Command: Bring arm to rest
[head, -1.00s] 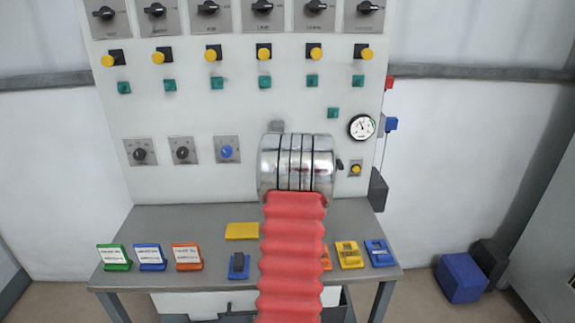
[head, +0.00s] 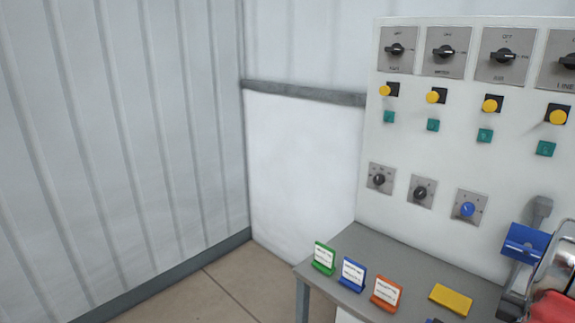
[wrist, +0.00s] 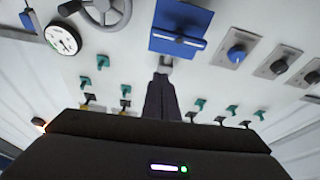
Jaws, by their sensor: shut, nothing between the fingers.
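My gripper (wrist: 160,90) shows in the wrist view as dark fingers closed together, with nothing between them. A blue plate (wrist: 182,20) with a pale strip is just beyond the fingertips, beside a small grey fitting (wrist: 165,64). I cannot tell the gap between the fingertips and the fitting. In the head view, my arm shows only in part at the lower right edge, and the blue plate (head: 526,243) is next to it. My fingertips cannot be made out there.
The panel (head: 420,140) carries rotary switches, yellow knobs and green buttons. The grey table (head: 360,245) below holds green (head: 323,258), blue (head: 352,274) and orange (head: 386,292) label stands and a yellow block (head: 451,299). The floor at left is clear. A gauge (wrist: 63,39) and handwheel (wrist: 98,12) show in the wrist view.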

